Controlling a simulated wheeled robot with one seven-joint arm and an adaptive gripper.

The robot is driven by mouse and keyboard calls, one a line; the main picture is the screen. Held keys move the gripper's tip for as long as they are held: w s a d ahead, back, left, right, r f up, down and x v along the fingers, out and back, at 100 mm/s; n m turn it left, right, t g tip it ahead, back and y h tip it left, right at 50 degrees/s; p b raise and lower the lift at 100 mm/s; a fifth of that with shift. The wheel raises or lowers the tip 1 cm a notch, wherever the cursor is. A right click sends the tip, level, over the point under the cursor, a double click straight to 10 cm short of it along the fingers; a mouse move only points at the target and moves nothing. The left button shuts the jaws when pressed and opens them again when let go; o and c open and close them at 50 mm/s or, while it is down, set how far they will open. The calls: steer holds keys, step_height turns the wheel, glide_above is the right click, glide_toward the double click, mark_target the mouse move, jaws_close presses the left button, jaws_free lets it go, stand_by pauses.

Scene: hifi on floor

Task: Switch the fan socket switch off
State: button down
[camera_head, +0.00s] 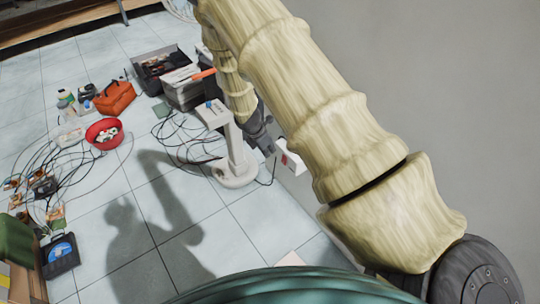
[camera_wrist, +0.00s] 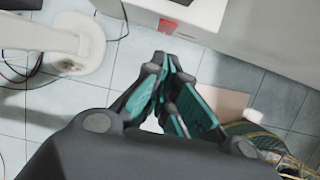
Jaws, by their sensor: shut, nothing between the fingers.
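The white socket box (camera_head: 291,164) is on the low grey wall, with a small red switch (camera_head: 284,158) on its face. In the wrist view the box (camera_wrist: 205,12) is at the top, and the red switch (camera_wrist: 168,26) is on its lower edge. I cannot tell the switch's position. My gripper (camera_wrist: 164,57) is shut and empty, its fingertips just below the red switch in the picture. Whether they touch it is unclear. In the head view my gripper (camera_head: 266,142) is beside the box, partly hidden by my arm.
A white pedestal (camera_head: 236,155) stands on the tiles left of the box; its round base (camera_wrist: 85,50) shows in the wrist view. Loose black cables (camera_head: 185,140) lie around it. A red bowl (camera_head: 104,133), orange bag (camera_head: 115,97) and toolbox (camera_head: 160,65) are farther left.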

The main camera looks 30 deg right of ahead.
steer(key=shift+a+r, duration=0.2)
steer(key=shift+r, duration=1.55)
steer(key=s+a+f+m+y, duration=0.2)
steer(key=s+a+f+m, duration=0.3)
steer(key=s, duration=0.5)
steer(key=s+a+f+m+y, duration=0.2)
steer(key=s+a+f+m, duration=0.2)
steer(key=s+a+f, duration=0.45)
steer(key=s+a+m, duration=0.2)
steer(key=s+m, duration=0.7)
steer(key=s, duration=0.9)
step_height(320, 180, up, 18)
steer(key=s+m+p, duration=0.1)
steer(key=s+p, duration=0.1)
steer(key=p, duration=1.4)
steer(key=shift+s+a+f+p, duration=0.15)
steer(key=shift+s+f+p, duration=0.1)
steer(key=shift+s+p, duration=0.1)
